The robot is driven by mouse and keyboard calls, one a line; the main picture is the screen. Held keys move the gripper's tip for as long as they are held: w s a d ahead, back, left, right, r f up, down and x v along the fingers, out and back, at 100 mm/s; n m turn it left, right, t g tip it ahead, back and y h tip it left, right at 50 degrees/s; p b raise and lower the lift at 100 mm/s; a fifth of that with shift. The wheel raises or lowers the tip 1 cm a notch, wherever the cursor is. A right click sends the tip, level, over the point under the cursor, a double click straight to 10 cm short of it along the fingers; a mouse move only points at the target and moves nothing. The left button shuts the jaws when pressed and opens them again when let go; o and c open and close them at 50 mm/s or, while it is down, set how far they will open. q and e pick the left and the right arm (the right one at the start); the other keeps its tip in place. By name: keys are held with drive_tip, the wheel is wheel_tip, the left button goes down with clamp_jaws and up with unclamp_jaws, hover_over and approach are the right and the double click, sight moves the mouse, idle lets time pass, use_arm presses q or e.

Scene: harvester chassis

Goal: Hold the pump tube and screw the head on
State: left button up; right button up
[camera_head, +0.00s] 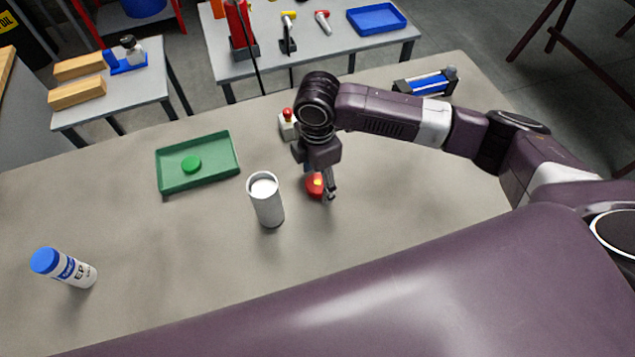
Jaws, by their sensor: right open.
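A white tube (268,205), likely the pump tube, stands upright on the grey table; its top looks pale and round. A small red part with a yellow spot (314,185), possibly the head, is just to the right of the tube. My right gripper (328,190) points down at the red part and is open. Its fingers partly cover the red part; I cannot tell whether they touch it. My left gripper is out of view.
A blue-capped cartridge (78,272) stands at front left. A small box with a red knob (288,123) and a blue-and-silver device (427,83) are farther back. The table between the cartridge and tube is clear.

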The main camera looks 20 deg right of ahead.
sight(317, 182)
drive_tip(key=shift+c, duration=0.3)
drive_tip(key=c, duration=1.4)
drive_tip(key=shift+r, duration=0.1)
drive_tip(key=shift+r+b, duration=0.75)
drive_tip(key=shift+r, duration=9.2)
